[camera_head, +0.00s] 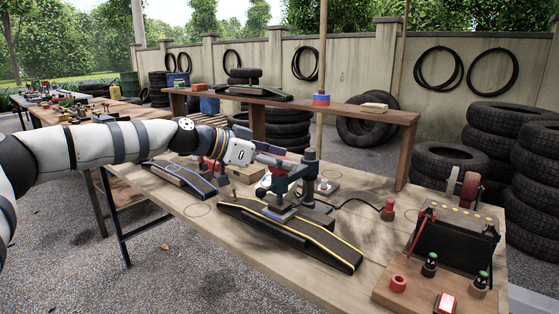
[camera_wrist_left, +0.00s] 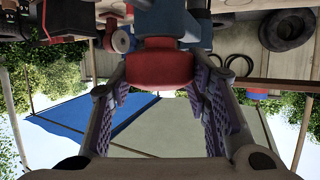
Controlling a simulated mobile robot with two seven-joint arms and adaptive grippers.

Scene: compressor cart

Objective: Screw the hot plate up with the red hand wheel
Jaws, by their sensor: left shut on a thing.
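The dark blue-grey clamp frame (camera_head: 310,170) stands upright on the wooden bench, over a dark strip with yellow edges (camera_head: 330,250). A flat blue-grey plate, which looks like the hot plate (camera_head: 281,213), lies under the clamp arm on that strip. I cannot tell whether a gap is left under it. My left gripper (camera_head: 272,153) reaches in from the left at the clamp's top. The red hand wheel (camera_wrist_left: 160,69) sits between my left fingers (camera_wrist_left: 160,88) in the left wrist view, gripped by them; in the head view the gripper mostly hides it. My right gripper is not in view.
A strip with blue edges (camera_head: 180,178) lies left on the bench (camera_head: 215,215). A black cable runs to a red-topped post (camera_head: 388,210). A black box (camera_head: 455,240) stands right with small parts before it. A raised shelf (camera_head: 350,110) crosses behind; tyres (camera_head: 535,175) are stacked right.

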